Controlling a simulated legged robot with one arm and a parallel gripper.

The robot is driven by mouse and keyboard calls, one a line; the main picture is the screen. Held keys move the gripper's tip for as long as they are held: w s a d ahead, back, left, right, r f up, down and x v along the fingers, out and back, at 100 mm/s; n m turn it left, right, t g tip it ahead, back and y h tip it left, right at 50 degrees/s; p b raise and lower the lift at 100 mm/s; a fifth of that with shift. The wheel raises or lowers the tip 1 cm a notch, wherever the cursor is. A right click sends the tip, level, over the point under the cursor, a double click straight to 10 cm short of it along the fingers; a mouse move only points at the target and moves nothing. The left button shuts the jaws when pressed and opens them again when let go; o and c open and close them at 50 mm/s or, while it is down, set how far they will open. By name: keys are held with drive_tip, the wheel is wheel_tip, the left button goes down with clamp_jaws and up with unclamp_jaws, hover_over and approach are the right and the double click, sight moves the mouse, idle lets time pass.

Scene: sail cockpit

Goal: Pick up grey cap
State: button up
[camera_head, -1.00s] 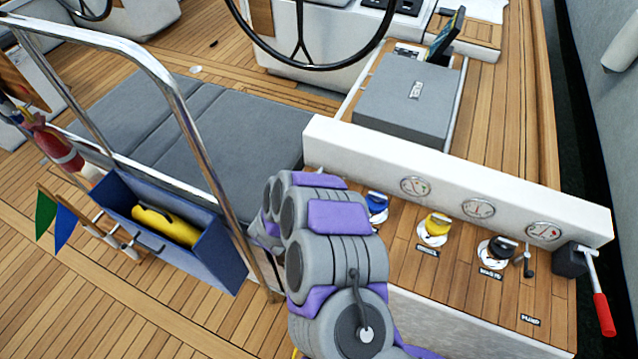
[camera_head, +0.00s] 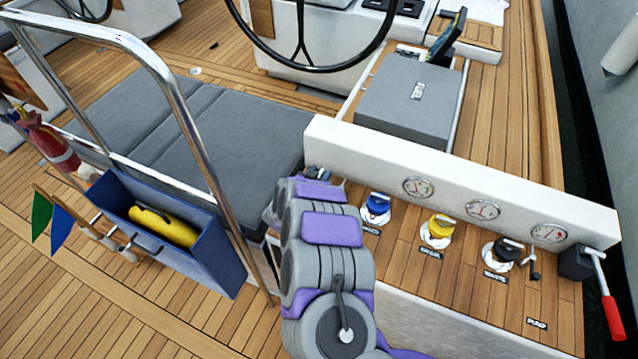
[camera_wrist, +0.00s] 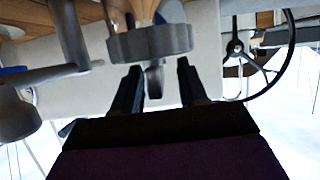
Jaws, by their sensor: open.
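In the wrist view, which looks upside down, a grey cap (camera_wrist: 150,42) with a ribbed round body and a raised tab (camera_wrist: 154,80) is in front of my gripper (camera_wrist: 158,68). The two dark fingers are apart, with the tab showing between their tips. I cannot tell whether they touch it. In the head view my arm covers the place left of the blue cap (camera_head: 376,207), and the grey cap cannot be made out there.
A yellow cap (camera_head: 438,228) and a black cap (camera_head: 502,252) stand in the same row on the teak ledge. A white gauge panel (camera_head: 455,185) runs behind them. A red-handled lever (camera_head: 610,310) is at the right. A blue bin (camera_head: 215,255) and steel rail (camera_head: 190,130) are left of my arm.

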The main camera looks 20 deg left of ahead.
drive_tip(key=shift+c, duration=0.4)
clamp_jaws()
drive_tip(key=shift+r, duration=0.1)
